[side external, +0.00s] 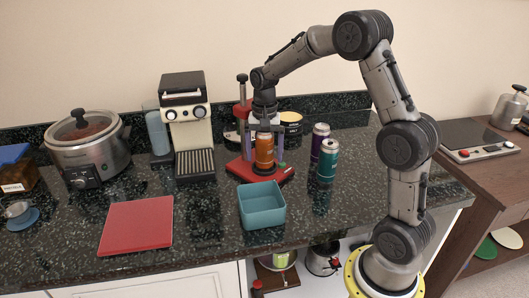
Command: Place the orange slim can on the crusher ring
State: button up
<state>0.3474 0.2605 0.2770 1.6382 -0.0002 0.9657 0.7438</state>
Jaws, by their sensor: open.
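The orange slim can (264,149) stands upright over the red base of the can crusher (247,168). The ring under it is hidden, and I cannot tell whether the can's bottom rests on it. My gripper (265,135) points straight down over the can, open, with its fingers at the can's upper part. Whether the fingers touch the can is too small to tell. The crusher's red upright and lever (242,100) rise behind and left of my gripper.
A purple can (319,141) and a teal can (328,160) stand right of the crusher. A teal open bin (262,207) is in front. A coffee machine (188,128), a slow cooker (88,148) and a red board (137,224) lie to the left.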

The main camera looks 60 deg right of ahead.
aim_at(264, 160)
jog(key=shift+r, duration=0.1)
notch_tip(264, 160, up, 12)
jog(key=s+a+r+n+t, duration=0.35)
jog(key=s+a+n, duration=0.25)
jog(key=s+a, duration=0.35)
jog(key=s+a+f+n+t, duration=0.1)
jog(key=s+a+f+n, duration=0.1)
jog(key=s, duration=0.5)
jog(key=s+a+f+n+t, duration=0.1)
jog(key=s+a+f+n, duration=0.1)
jog(key=s, duration=0.4)
jog(key=a+n, duration=0.1)
jog(key=n, duration=0.1)
jog(key=shift+s+f+n, duration=0.3)
jog(key=shift+s, duration=0.1)
